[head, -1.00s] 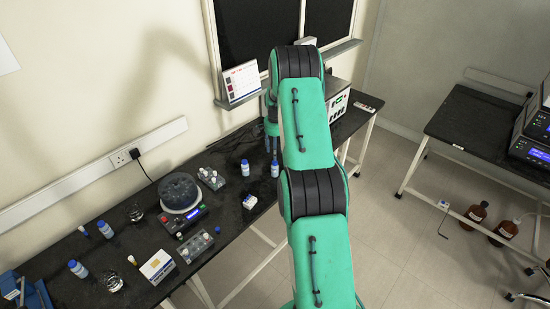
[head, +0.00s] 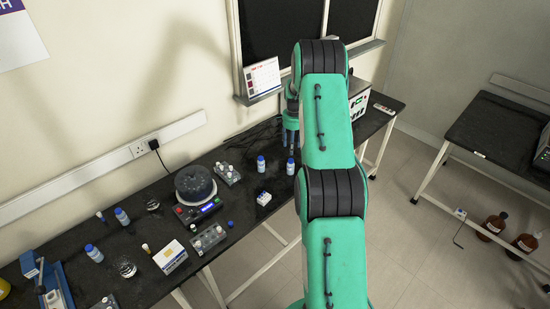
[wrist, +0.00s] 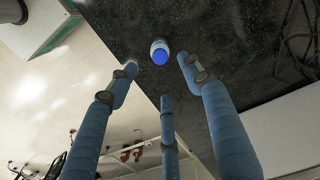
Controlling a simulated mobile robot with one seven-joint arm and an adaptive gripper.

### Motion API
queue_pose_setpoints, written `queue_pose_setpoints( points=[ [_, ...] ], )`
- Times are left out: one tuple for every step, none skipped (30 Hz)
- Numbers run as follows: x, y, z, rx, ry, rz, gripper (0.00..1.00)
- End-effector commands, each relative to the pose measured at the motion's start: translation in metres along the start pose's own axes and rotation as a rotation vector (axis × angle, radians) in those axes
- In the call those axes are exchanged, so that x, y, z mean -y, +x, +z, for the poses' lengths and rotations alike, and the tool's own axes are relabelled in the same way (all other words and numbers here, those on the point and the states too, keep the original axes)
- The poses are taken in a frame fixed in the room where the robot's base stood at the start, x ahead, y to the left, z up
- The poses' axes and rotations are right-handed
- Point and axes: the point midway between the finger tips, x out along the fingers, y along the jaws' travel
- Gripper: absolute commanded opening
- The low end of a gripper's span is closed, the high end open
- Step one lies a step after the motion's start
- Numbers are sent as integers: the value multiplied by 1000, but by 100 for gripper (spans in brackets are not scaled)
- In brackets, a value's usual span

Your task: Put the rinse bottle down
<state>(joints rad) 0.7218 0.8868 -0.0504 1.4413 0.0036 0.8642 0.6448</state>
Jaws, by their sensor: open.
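A small white bottle with a blue cap (head: 290,166) stands upright on the black bench; it looks like the rinse bottle, though similar bottles stand nearby. In the wrist view the same kind of bottle (wrist: 160,52) shows cap-first beyond the fingertips, on the dark bench top. My gripper (head: 291,138) points down above it. In the wrist view its blue fingers (wrist: 160,75) are spread apart, with nothing between them, and a gap shows around the bottle. My arm hides part of the bench to the right of the bottle.
Another blue-capped bottle (head: 261,164) stands close on the left, with a tube rack (head: 227,173) beyond it. A small white box (head: 263,198) lies in front. A round device (head: 195,184) and more bottles fill the bench's left. A boxy instrument (head: 358,100) stands behind my arm.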

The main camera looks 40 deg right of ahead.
Motion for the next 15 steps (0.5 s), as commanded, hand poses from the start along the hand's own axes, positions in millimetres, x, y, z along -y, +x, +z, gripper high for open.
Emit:
queue_pose_setpoints(
  points=[
    [0,0,0,0,0,0,50],
    [0,-1,0,-1,-1,0,50],
    [1,-2,1,-1,-3,-1,50],
    [2,-4,2,-2,-5,-2,50],
    [3,-6,3,-3,-8,-2,50],
    [4,-10,6,-5,-13,-4,50],
    [6,-14,8,-7,-18,-5,50],
    [7,-19,10,-9,-25,-7,50],
    [10,-25,15,-11,-34,-9,50],
    [12,-31,18,-14,-43,-10,50],
    [14,-38,22,-18,-52,-13,50],
    [17,-47,29,-21,-67,-16,50],
    [20,-55,34,-25,-79,-19,50],
    [22,-64,40,-29,-91,-22,50],
    [26,-76,49,-34,-109,-26,50]
  ],
)
